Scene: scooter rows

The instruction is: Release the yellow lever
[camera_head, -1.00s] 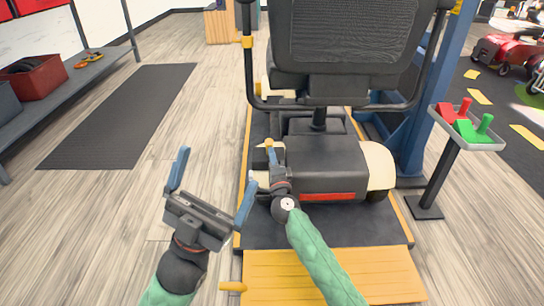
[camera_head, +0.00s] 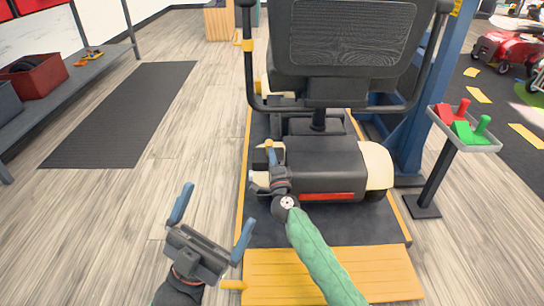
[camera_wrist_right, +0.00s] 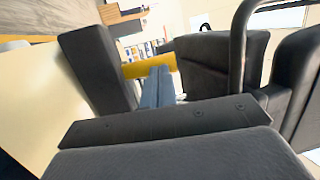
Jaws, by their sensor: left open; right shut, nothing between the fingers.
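A short yellow lever (camera_head: 269,144) stands at the rear left of the scooter's dark housing (camera_head: 322,168). In the right wrist view a yellow bar (camera_wrist_right: 150,66), which looks like this lever, lies across just beyond my fingertips. My right gripper (camera_head: 273,156) is shut with nothing between its blue fingers. Its tips are at or very near the lever; I cannot tell whether they touch. The shut fingers also show in the right wrist view (camera_wrist_right: 158,85). My left gripper (camera_head: 212,222) is open and empty, left of the platform.
The scooter seat (camera_head: 345,45) rises above the housing. A yellow ramp (camera_head: 325,275) lies at the platform's near end, with a small yellow handle (camera_head: 232,285) at its left. A tray (camera_head: 464,130) with red and green controls stands at right. The left floor is clear around a dark mat (camera_head: 125,110).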

